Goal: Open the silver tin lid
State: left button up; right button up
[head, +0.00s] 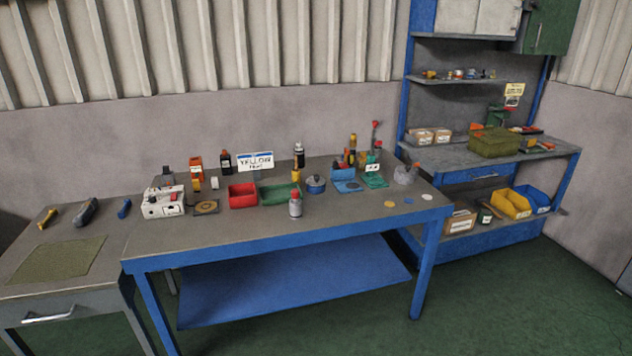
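I cannot tell for sure which of these is the silver tin. Neither of my grippers is in the head view.
A red bin (243,195) and a green tray (278,194) lie left of the tin. A white box (163,203) stands further left. Blue and green holders with tools stand right. Flat discs lie at the bench's right front. A drawer table (62,290) adjoins left.

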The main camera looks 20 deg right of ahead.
aim_at(316, 180)
jog(key=i+l, duration=0.25)
jog(key=i, duration=0.2)
jog(key=i+l, duration=0.3)
jog(key=i, duration=0.15)
jog(key=i+l, duration=0.25)
jog(key=i, duration=0.2)
jog(key=i+l, duration=0.3)
jog(key=i, duration=0.15)
